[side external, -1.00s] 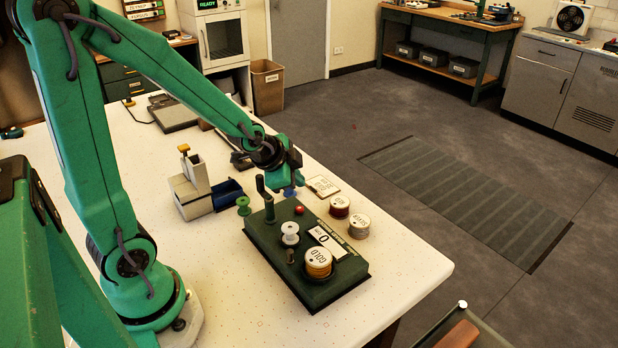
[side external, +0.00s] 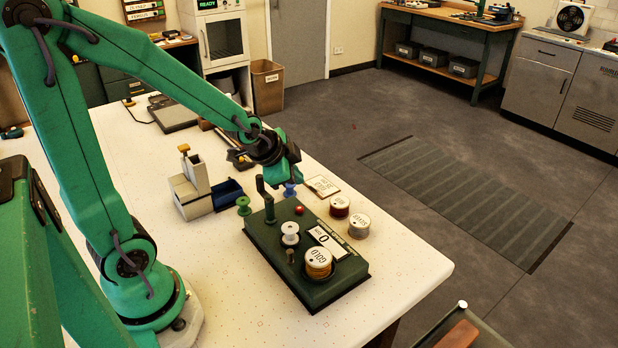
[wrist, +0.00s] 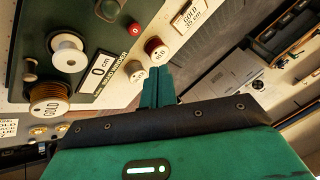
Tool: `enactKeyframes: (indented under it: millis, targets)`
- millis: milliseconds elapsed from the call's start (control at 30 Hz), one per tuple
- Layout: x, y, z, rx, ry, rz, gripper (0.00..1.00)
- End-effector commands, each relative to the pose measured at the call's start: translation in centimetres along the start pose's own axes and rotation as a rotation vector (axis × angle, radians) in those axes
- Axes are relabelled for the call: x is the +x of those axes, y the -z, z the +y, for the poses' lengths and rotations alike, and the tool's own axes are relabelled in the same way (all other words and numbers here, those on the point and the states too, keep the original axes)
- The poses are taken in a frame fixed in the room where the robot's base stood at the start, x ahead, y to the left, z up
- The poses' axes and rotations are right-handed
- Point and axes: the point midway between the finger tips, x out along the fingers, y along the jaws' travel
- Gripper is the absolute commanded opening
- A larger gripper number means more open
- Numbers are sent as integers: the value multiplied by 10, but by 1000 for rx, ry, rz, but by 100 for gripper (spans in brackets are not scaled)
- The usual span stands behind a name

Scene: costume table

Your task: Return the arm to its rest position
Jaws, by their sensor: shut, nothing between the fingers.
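My green gripper (side external: 292,174) is above the far end of the dark green winding base (side external: 350,280) in the side view, apart from the table. In the wrist view my gripper (wrist: 158,82) shows its two fingers together with nothing between them. The base carries a gold spool (side external: 318,263), a white spool (side external: 290,233), a crank handle (side external: 265,195), a red button (side external: 299,210) and a "0 cm" counter card. A blue spool (side external: 290,189) sits just below my gripper, partly hidden.
Two labelled spools, one red-brown (side external: 339,206) and one pale (side external: 359,226), stand right of the base. A green spool (side external: 244,206) and a beige block with a blue tray (side external: 228,194) stand to the left.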

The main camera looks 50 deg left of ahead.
Motion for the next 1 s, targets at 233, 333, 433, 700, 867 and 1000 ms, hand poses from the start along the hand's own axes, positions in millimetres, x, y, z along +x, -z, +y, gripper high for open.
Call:
enactKeyframes:
  millis: [233,333,433,700,867,1000]
  targets:
    - [-46,9,11,-148,-35,-6,0]
    - [-66,10,18,-219,-52,-15,0]
    - [-86,9,25,-289,-69,-24,0]
    - [-139,-1,46,-475,-108,-61,0]
    - [-162,-9,57,-562,-124,-83,0]
    - [-172,-14,63,-605,-132,-96,0]
